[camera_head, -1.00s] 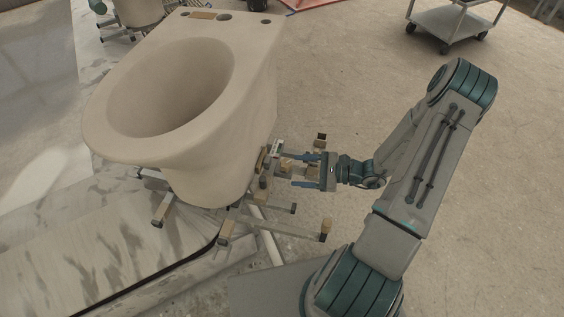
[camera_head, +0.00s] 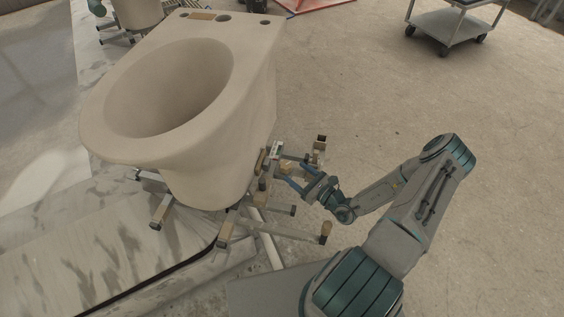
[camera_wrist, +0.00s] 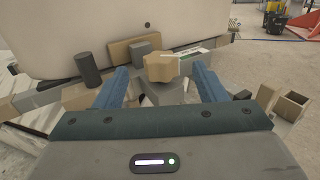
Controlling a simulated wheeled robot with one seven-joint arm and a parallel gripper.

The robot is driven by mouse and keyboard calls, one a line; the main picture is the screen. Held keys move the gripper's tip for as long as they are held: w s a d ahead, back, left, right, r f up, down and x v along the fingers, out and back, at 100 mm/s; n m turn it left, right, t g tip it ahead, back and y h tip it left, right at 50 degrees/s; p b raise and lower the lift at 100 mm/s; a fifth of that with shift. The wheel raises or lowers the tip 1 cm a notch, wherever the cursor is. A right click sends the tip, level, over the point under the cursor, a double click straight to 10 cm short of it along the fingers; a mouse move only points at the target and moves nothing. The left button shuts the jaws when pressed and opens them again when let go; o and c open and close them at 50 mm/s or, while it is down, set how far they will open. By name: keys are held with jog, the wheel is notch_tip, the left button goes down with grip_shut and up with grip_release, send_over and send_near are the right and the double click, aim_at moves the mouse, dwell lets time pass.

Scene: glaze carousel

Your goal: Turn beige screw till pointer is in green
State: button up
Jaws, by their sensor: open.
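The beige screw (camera_wrist: 162,68) is a faceted knob seen in the wrist view, ahead of and between my two blue fingers. My gripper (camera_wrist: 160,88) is open, with one finger on each side of the knob and a gap to both. In the head view my gripper (camera_head: 296,182) is beside the carriage under the toilet bowl, and the knob is hard to make out there. A small gauge strip (camera_wrist: 193,56) with a green part lies just behind the knob. The pointer is too small to tell.
The beige toilet bowl (camera_head: 235,125) stands on a metal carriage with block-ended arms (camera_head: 325,232). A dark cylinder (camera_wrist: 88,69) and a beige block (camera_wrist: 130,47) are near the knob. An open box (camera_wrist: 292,105) is at the right. The floor to the right is clear, with a cart (camera_head: 447,25) far back.

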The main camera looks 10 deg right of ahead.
aim_at(282, 162)
jog(key=x, duration=0.8)
jog(key=shift+s, duration=0.1)
jog(key=c, duration=1)
